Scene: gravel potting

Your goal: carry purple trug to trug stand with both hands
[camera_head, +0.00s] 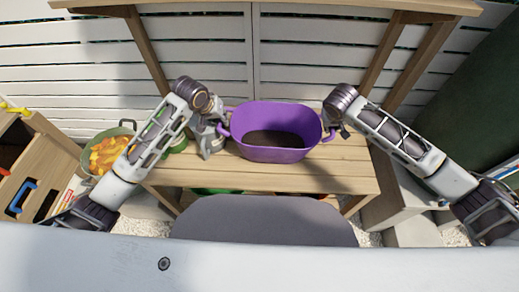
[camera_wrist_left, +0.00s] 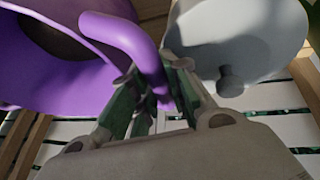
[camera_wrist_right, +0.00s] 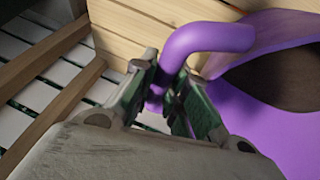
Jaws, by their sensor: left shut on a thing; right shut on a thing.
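The purple trug (camera_head: 275,152) is at the wooden bench, upright, with dark contents inside. I cannot tell whether it rests on the bench or hangs just above it. My left gripper (camera_head: 222,128) is shut on its left handle; the purple handle (camera_wrist_left: 135,40) sits between the fingers in the left wrist view. My right gripper (camera_head: 332,128) is shut on its right handle; that handle (camera_wrist_right: 205,40) passes between the fingers in the right wrist view. I cannot make out a trug stand.
The potting bench (camera_head: 330,177) has free planks at the front right. A grey object (camera_head: 210,140) and a green container (camera_head: 178,145) stand left of the trug. A green tub (camera_head: 122,131) with orange and yellow contents and a wooden cabinet (camera_head: 50,155) are further left. Grey blocks (camera_head: 412,220) lie right.

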